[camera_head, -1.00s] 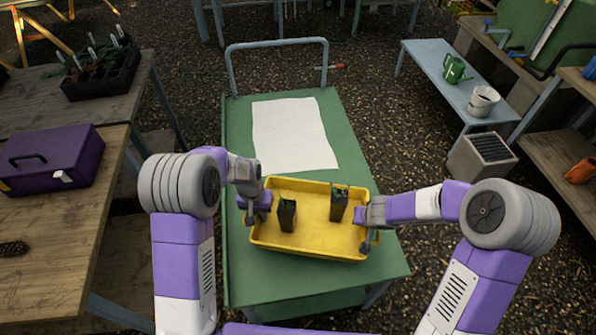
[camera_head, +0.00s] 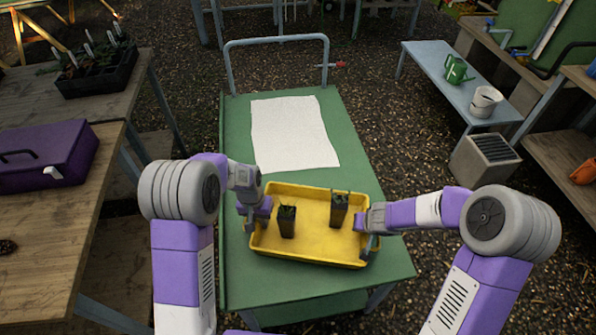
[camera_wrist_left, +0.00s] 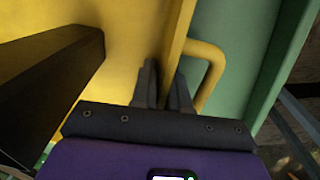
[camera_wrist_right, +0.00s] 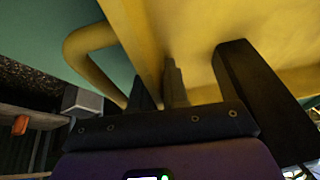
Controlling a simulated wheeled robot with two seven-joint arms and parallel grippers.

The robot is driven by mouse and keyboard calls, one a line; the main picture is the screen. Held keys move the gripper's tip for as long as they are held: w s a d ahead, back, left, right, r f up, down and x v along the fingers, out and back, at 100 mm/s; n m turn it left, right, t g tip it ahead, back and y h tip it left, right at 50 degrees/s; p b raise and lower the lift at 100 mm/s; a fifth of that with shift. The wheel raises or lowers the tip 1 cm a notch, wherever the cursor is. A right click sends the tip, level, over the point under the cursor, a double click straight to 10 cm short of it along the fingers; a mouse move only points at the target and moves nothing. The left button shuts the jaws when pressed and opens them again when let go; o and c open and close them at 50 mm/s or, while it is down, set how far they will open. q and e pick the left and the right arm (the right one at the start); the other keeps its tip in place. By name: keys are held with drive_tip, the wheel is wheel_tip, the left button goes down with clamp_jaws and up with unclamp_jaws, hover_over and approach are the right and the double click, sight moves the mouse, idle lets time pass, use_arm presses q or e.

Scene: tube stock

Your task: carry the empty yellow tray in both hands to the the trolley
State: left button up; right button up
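The yellow tray (camera_head: 310,248) is over the near half of the green trolley top (camera_head: 370,170). I cannot tell whether it touches the trolley. The tray is not empty: two dark pots, a left one (camera_head: 287,222) and a right one (camera_head: 339,210), stand in it. My left gripper (camera_head: 252,222) is at the tray's left end; in the left wrist view its fingers (camera_wrist_left: 166,88) straddle the wall closely beside the handle (camera_wrist_left: 208,75). My right gripper (camera_head: 369,238) is at the right end; in the right wrist view its fingers (camera_wrist_right: 160,88) straddle that wall closely. Both appear shut on it.
A white sheet (camera_head: 292,133) lies on the trolley beyond the tray. The trolley's grey push rail (camera_head: 276,42) is at its far end. A wooden bench with a purple toolbox (camera_head: 45,155) is at left. A blue bench (camera_head: 440,70) and slatted box (camera_head: 487,160) are at right.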

use_arm(q)
drive_tip(key=shift+o, duration=1.4)
drive_tip(key=shift+r, duration=0.1)
use_arm(e)
drive_tip(key=shift+o, duration=1.4)
drive_tip(key=shift+r, duration=0.1)
use_arm(q)
wheel_tip(320, 180, up, 12)
drive_tip(key=a, duration=0.1)
use_arm(e)
drive_tip(key=v, duration=1.2)
